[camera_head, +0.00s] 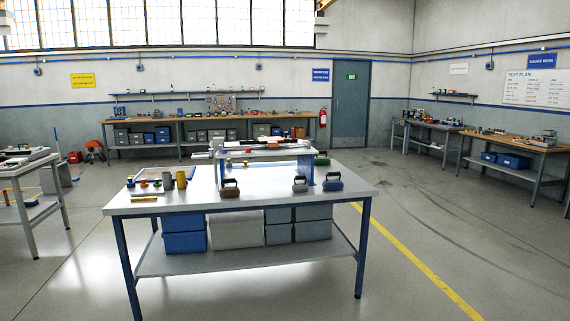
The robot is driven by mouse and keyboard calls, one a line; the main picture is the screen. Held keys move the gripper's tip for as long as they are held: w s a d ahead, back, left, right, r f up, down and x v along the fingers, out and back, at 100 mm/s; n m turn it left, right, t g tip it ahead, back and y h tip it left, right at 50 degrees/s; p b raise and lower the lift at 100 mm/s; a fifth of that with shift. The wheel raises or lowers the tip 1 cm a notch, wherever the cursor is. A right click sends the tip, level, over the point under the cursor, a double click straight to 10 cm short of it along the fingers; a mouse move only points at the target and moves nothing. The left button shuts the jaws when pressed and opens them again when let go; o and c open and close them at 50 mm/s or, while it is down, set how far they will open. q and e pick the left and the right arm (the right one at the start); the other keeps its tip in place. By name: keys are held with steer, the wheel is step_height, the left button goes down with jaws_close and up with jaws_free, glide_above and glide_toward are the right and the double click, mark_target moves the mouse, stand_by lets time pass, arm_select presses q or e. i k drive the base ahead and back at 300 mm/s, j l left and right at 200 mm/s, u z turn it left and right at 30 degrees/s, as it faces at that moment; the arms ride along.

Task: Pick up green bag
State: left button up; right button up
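A small green item (322,160), which looks like the green bag, sits near the back right of the central table (355,189). It is partly hidden behind the right post of a white and blue test rig (308,170). Three other handled bags stand along the table's front half: a dark reddish-brown one (230,188), a grey one (300,185) and a blue-grey one (332,182). Neither of my grippers is in view.
Two cylinders (181,180), small coloured parts and a yellow bar (144,199) lie on the table's left. Bins (236,230) fill its lower shelf. A side table (20,170) stands left, a workbench (515,145) right. The floor in front and right is clear.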

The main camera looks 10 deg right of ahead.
mark_target(319, 160)
steer(key=i+l+z, duration=0.85)
steer(key=i+z, duration=0.25)
steer(key=i, duration=0.2)
steer(key=i+z, duration=0.35)
steer(key=i, duration=2.1)
steer(key=i+u, duration=0.2)
steer(key=i, duration=0.25)
steer(key=i+u, duration=0.2)
steer(key=i, duration=0.3)
steer(key=i+u, duration=0.15)
steer(key=i, duration=0.3)
steer(key=i+l+u, duration=0.2)
steer(key=i, duration=0.25)
steer(key=i+l+u, duration=0.2)
steer(key=i, duration=0.25)
steer(key=i+l+u, duration=0.2)
steer(key=i+l, duration=0.1)
steer(key=i, duration=0.1)
